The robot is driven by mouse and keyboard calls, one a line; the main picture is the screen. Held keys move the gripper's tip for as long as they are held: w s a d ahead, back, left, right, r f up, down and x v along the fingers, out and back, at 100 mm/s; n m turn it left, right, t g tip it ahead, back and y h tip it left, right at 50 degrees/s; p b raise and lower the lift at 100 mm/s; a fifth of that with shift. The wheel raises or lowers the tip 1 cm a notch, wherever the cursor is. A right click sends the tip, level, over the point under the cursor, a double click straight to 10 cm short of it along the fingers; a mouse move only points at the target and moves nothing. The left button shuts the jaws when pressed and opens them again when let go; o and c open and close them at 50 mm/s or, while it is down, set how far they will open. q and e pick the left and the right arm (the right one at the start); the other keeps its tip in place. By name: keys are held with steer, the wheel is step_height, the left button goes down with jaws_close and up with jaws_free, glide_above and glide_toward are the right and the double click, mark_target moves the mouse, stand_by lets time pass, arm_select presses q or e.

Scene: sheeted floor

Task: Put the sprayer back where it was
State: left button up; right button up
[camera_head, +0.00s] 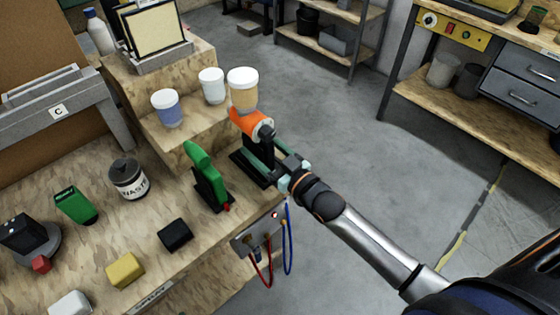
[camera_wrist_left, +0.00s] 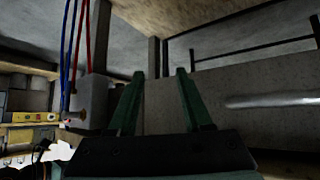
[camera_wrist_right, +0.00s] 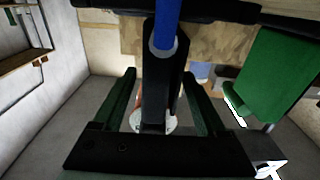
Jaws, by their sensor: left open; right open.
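An orange tool (camera_head: 250,122) with a dark end stands at the right edge of the workbench. A green tool (camera_head: 201,163) sits in a black holder to its left. I cannot tell for certain which one is the sprayer. My right gripper (camera_head: 268,162) is open at the orange tool's black lower part. In the right wrist view, a black upright part (camera_wrist_right: 155,85) with a blue cylinder at its top shows between the open fingers (camera_wrist_right: 160,75); contact is unclear. The green tool is at the right there. My left gripper (camera_wrist_left: 157,75) is open and empty, near a grey box with cables.
A waste canister (camera_head: 128,180), black block (camera_head: 175,235) and yellow block (camera_head: 125,270) are on the bench. Cables hang from a grey box (camera_head: 258,232) at its edge. Grey floor (camera_head: 350,170) is clear.

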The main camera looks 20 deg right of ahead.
steer(key=v, duration=1)
steer(key=s+a+f+m+g+h, duration=0.1)
steer(key=s+f+g+h, duration=0.1)
steer(key=s+f+g, duration=0.2)
steer(key=s+a+f+m+g+h, duration=0.1)
steer(key=s+f+g, duration=0.3)
steer(key=s+f, duration=0.7)
step_height(320, 180, down, 6)
steer(key=shift+r+h, duration=0.15)
steer(key=shift+h, duration=0.35)
steer(key=shift+a, duration=0.1)
steer(key=shift+r, duration=0.45)
steer(key=shift+w, duration=0.1)
